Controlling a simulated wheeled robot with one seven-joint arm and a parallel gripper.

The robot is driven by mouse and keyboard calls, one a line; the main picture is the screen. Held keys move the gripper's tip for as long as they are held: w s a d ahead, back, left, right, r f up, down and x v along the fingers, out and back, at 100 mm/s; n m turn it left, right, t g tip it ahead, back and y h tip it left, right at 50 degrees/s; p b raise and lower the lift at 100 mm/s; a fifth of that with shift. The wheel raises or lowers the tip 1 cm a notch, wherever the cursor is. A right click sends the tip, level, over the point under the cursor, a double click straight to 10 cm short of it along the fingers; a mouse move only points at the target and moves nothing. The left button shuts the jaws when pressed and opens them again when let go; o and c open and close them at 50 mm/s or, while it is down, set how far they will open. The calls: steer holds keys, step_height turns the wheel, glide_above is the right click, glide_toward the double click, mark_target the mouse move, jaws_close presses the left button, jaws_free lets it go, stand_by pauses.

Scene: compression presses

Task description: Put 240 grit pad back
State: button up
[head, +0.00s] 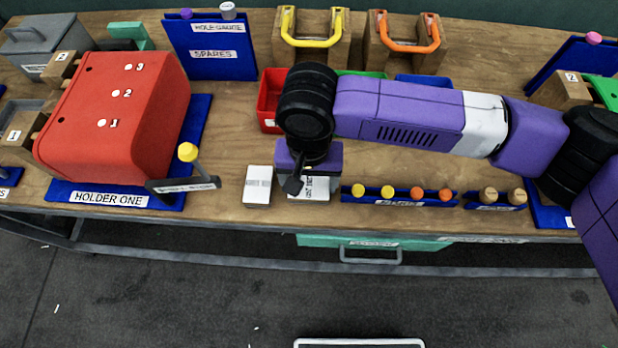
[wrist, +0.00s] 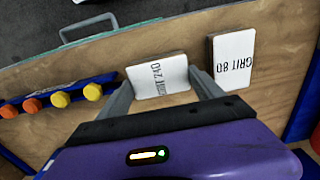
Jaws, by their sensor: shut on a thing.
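The 240 grit pad (wrist: 158,76) is a white block printed "GRIT 240". It sits between the two fingers of my gripper (wrist: 163,88) in the wrist view, and the gripper is shut on it. In the head view the pad (head: 310,190) shows below my gripper (head: 302,180), near the bench's front edge, partly hidden by it. I cannot tell whether the pad touches the bench. The 80 grit pad (wrist: 234,60), a similar white block, lies beside it, apart; it is left of the gripper in the head view (head: 258,186).
A blue rack (head: 402,202) with yellow and orange knobs stands close right of the gripper. A red bin (head: 269,98) is behind. A teal drawer (head: 372,243) is below the bench's front edge.

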mark_target(309, 184)
steer(key=shift+f, duration=0.15)
steer(key=o, duration=1.3)
step_height(309, 184, up, 12)
steer(key=shift+r+b, duration=0.2)
steer(key=shift+b, duration=0.15)
